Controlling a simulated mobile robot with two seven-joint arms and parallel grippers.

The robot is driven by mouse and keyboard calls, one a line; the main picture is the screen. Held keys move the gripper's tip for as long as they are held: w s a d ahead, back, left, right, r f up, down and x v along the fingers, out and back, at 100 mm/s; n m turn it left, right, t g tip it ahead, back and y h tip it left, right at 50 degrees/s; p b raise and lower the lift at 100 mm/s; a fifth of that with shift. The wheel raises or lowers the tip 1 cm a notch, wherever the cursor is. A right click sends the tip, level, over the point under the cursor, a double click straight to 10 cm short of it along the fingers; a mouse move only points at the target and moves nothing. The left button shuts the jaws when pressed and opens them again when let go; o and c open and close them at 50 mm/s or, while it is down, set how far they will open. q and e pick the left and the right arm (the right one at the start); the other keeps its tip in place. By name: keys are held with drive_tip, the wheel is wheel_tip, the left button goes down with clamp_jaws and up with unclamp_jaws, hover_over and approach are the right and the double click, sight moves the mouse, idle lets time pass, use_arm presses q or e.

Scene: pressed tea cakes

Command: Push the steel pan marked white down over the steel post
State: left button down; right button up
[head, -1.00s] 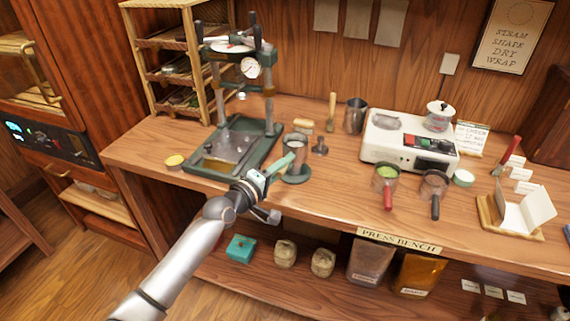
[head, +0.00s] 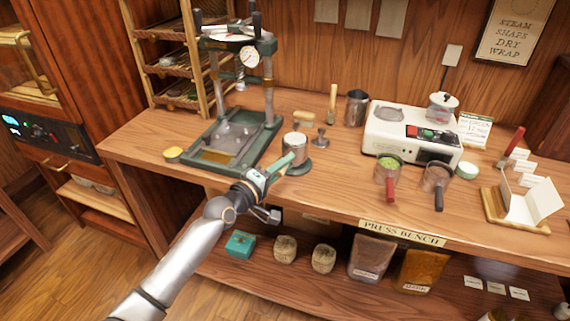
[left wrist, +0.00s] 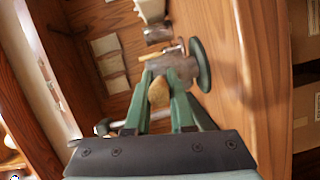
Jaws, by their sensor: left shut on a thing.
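My left gripper (head: 280,167) is at the front of the bench, shut on the cream handle (left wrist: 158,92) of a steel pan. The pan (head: 295,144) is a small steel cylinder; in the left wrist view the pan (left wrist: 178,68) shows just past my fingertips. It stands over the dark green round base (head: 303,171), which also shows in the left wrist view (left wrist: 203,64). The steel post is not visible; the pan and fingers cover where it would stand. I cannot tell how far down the pan sits. No white mark is legible. My right gripper is out of view.
A green press (head: 240,140) stands left of the pan. A brush (head: 304,117) and small steel tamper (head: 321,138) lie behind it.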

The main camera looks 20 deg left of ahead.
use_arm(q)
drive_tip(key=shift+f+b, duration=0.95)
drive_tip(key=shift+f, duration=0.2)
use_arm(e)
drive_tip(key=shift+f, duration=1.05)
use_arm(q)
drive_tip(key=c, duration=0.7)
unclamp_jaws()
drive_tip(key=shift+f, duration=0.2)
drive_tip(key=shift+s+a+r, duration=0.1)
drive_tip(key=shift+s+r, duration=0.05)
drive_tip(key=shift+s, duration=0.25)
drive_tip(key=f+p+v, duration=0.1)
drive_tip(key=v, duration=1.1)
drive_tip(key=s+d+f+m+g+y+p, duration=0.1)
drive_tip(key=s+d+f+m+g+p, duration=0.1)
drive_tip(key=s+f+m, duration=0.2)
drive_tip(key=s+d+f+m+g+y+p, duration=0.1)
drive_tip(key=s+f+m, duration=0.4)
drive_tip(key=s, duration=0.5)
drive_tip(key=s+d+f+m+g+y+p, duration=0.1)
drive_tip(key=s+d+f+m+g+p, duration=0.2)
drive_tip(key=s+f, duration=0.4)
drive_tip(key=shift+s+m+g+y+p, duration=0.4)
drive_tip(key=shift+m+p, duration=0.4)
drive_tip(key=shift+p, duration=0.05)
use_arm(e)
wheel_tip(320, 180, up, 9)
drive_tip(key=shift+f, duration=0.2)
